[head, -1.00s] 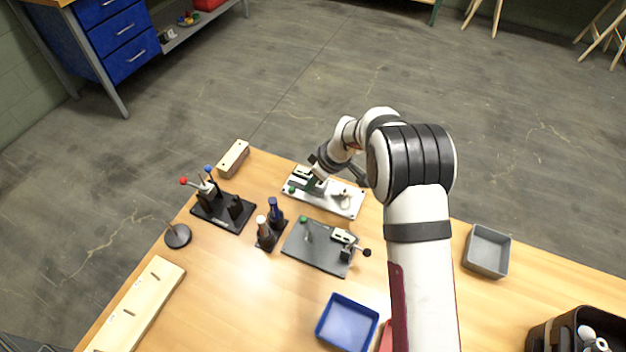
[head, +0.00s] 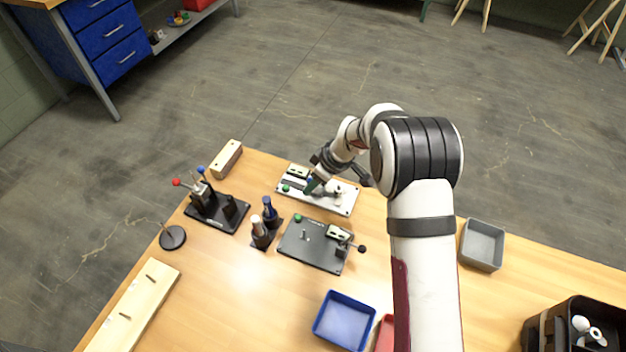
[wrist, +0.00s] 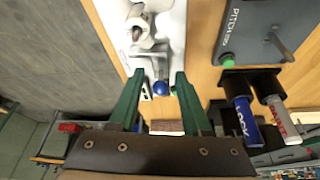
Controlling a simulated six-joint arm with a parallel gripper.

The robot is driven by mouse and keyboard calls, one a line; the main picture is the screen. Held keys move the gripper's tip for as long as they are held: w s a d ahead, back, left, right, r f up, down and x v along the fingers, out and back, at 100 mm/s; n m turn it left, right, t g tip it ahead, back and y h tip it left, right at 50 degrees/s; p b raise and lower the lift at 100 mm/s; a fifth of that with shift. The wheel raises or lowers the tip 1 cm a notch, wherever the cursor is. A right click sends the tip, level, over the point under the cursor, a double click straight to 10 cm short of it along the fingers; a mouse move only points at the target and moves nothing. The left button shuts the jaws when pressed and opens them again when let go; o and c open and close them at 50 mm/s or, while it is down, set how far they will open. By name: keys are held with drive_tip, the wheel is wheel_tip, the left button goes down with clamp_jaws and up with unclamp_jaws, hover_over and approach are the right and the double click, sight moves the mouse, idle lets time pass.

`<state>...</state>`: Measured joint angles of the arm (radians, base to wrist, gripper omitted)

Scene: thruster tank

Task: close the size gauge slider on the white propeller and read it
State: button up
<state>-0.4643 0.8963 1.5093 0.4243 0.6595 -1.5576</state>
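The size gauge is a white plate (head: 345,207) at the back of the bench; it also shows in the wrist view (wrist: 172,20). The white propeller (wrist: 140,32) sits on it, partly seen in the wrist view and small in the head view (head: 338,190). A blue knob (wrist: 160,88), apparently the slider's, stands beyond the propeller. My gripper (wrist: 159,80) has green fingers, spread with one on each side of the blue knob, with gaps visible. In the head view my gripper (head: 312,186) is low over the plate and hides part of it. No reading is legible.
A dark grey pitch fixture (head: 300,258) lies nearby, with two bottles (head: 264,222) in a holder left of it. A black stand (head: 222,217) with red and blue knobs and a wooden block (head: 227,158) are further left. Blue (head: 343,320) and grey (head: 482,245) trays are right.

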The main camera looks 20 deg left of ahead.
drive_tip(key=v, duration=1.5)
drive_tip(key=shift+r, duration=0.35)
drive_tip(key=shift+s+d, duration=0.1)
drive_tip(key=shift+d, duration=0.05)
